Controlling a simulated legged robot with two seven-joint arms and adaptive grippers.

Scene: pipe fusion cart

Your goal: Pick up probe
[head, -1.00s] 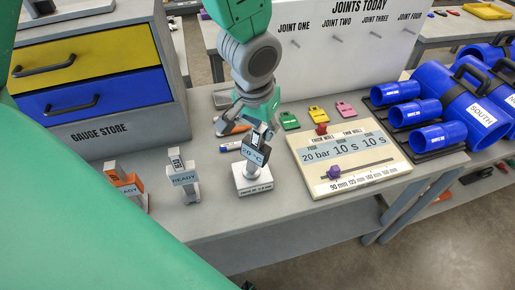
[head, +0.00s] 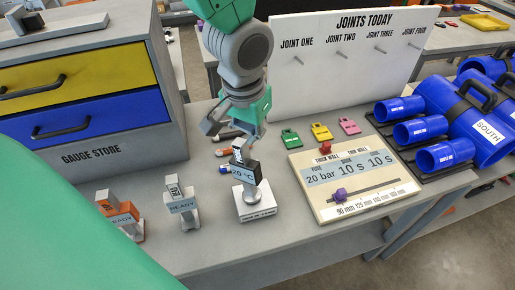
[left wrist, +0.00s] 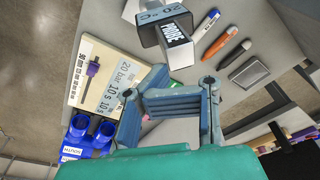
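The probe (head: 244,171), a dark-bodied handheld piece with a pale "20 °C" display, stands on a small white stand (head: 256,203) on the bench. In the left wrist view the probe (left wrist: 176,32) shows its "PROBE" label at the top, beyond the fingers. My left gripper (head: 228,137) is just above and behind the probe in the head view. In the left wrist view my left gripper (left wrist: 169,88) has its two fingers spread, with nothing held between them. Whether a finger touches the probe is unclear. My right gripper is out of view.
Two "READY" tools, one orange (head: 121,218) and one grey (head: 181,207), stand left of the stand. A beige settings board (head: 350,180) lies to its right. Pens (head: 224,152) lie behind. The gauge store (head: 85,100) and blue pipe fittings (head: 465,115) flank the bench.

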